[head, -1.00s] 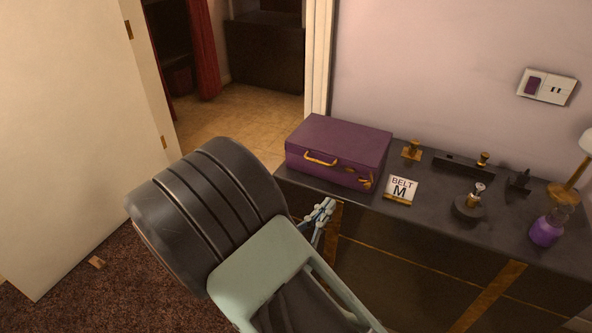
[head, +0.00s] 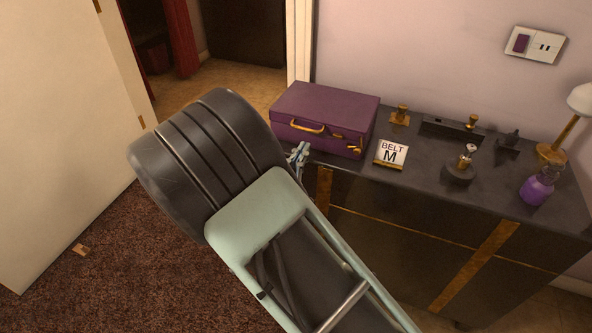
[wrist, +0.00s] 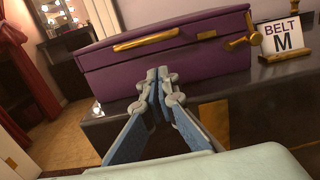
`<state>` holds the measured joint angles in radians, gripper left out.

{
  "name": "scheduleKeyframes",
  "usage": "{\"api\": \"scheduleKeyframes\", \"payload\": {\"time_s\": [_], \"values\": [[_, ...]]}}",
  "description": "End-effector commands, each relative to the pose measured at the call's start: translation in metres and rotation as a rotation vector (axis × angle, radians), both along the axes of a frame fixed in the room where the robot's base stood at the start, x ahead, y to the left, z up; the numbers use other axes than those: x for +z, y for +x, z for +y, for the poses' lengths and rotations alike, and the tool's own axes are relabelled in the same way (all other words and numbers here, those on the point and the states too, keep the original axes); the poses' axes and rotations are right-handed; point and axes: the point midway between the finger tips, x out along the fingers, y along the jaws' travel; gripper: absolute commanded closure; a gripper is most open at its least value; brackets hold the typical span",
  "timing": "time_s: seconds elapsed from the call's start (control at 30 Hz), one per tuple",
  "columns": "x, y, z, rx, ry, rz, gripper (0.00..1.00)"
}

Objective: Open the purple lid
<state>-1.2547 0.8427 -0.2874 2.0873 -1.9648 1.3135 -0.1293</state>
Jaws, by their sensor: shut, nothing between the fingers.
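The purple case (head: 325,118) with its purple lid (head: 328,100) stands closed on the left end of the dark dresser. It has a gold handle (head: 307,127) on its front and a gold clasp at the right front corner. My gripper (head: 301,150) is just in front of the case, low by the dresser's front edge. In the wrist view my gripper (wrist: 162,74) has its blue fingers together and empty, in front of the case's front face (wrist: 190,65), below the gold handle (wrist: 150,39). I cannot tell whether the tips touch the case.
A "BELT M" card (head: 391,154) stands just right of the case on the dresser (head: 420,185). Gold and dark fittings, a purple bottle (head: 538,186) and a lamp (head: 566,125) stand further right. A door (head: 60,120) is at left, with open carpet before it.

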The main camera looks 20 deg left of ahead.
Motion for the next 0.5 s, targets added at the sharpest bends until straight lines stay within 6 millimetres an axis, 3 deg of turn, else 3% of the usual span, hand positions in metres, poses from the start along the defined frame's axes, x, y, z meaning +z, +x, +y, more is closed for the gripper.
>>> {"api": "scheduleKeyframes", "payload": {"time_s": [0.2,0.5], "values": [[0.02,0.004,0.0,0.0,-0.001,-0.001,1.0],[0.025,0.005,-0.001,0.0,-0.001,0.0,1.0]]}}
